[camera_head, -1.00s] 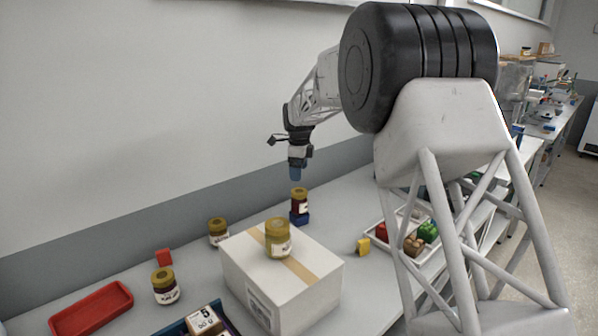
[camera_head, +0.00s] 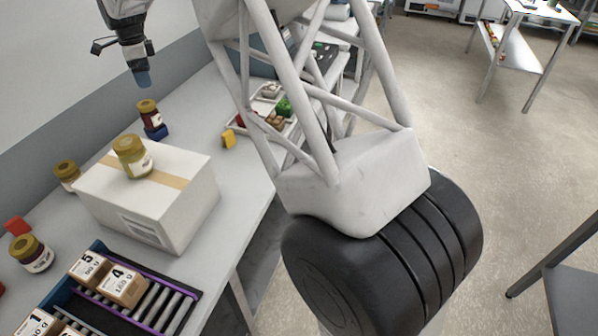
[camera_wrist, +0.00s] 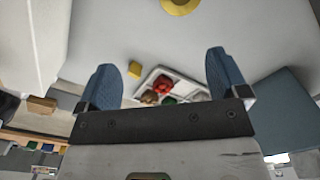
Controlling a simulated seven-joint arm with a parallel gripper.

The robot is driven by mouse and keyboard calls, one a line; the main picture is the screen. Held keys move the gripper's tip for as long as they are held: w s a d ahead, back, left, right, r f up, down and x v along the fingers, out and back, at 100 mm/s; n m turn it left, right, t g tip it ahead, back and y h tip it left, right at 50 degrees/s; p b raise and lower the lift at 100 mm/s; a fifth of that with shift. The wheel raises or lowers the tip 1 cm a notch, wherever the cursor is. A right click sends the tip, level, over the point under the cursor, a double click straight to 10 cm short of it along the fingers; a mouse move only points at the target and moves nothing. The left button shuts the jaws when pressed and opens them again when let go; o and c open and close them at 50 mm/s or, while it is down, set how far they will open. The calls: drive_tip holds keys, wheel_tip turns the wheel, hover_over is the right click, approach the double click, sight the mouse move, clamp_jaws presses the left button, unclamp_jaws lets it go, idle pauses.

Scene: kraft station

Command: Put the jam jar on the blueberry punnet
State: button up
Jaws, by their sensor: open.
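The jam jar (camera_head: 150,114), dark red with a gold lid, stands upright near the back of the table. A small blue thing (camera_head: 155,132), perhaps the blueberry punnet, is right at its base. I cannot tell whether the jar stands on it or behind it. My gripper (camera_head: 143,81) points down just above the jar, apart from it, open and empty. In the wrist view the two blue fingers are spread wide (camera_wrist: 161,62). A round yellow lid (camera_wrist: 180,5) is cut off at the top edge there; I cannot tell for sure whose it is.
A white carton (camera_head: 165,215) with a yellowish jar (camera_head: 133,158) on top stands in front. More gold-lidded jars (camera_head: 32,254) are at left. A yellow block (camera_head: 228,139) and a white tray (camera_head: 268,92) of produce are right. A roller rack (camera_head: 165,305) holds numbered boxes.

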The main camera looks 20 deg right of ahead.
drive_tip(key=s+d+r+n, duration=0.3)
drive_tip(key=s+d, duration=0.2)
drive_tip(key=s, duration=0.4)
drive_tip(key=s+d+r+n+t, duration=0.1)
drive_tip(key=s+d+r+n, duration=0.3)
drive_tip(key=s, duration=0.5)
drive_tip(key=s+d+r+n, duration=0.2)
drive_tip(key=s+d, duration=0.4)
drive_tip(key=s, duration=0.4)
drive_tip(key=s+d+f+n, duration=0.2)
drive_tip(key=s+n, duration=0.1)
drive_tip(key=s, duration=0.7)
drive_tip(key=s+d+f+n+t, duration=0.1)
drive_tip(key=s+d+f+n, duration=0.2)
drive_tip(key=s, duration=0.6)
drive_tip(key=s+d+f+n, duration=0.2)
drive_tip(key=s+n, duration=0.1)
drive_tip(key=s, duration=0.7)
drive_tip(key=shift+s+d+f, duration=0.15)
drive_tip(key=shift+s+f, duration=0.15)
drive_tip(key=shift+f, duration=0.1)
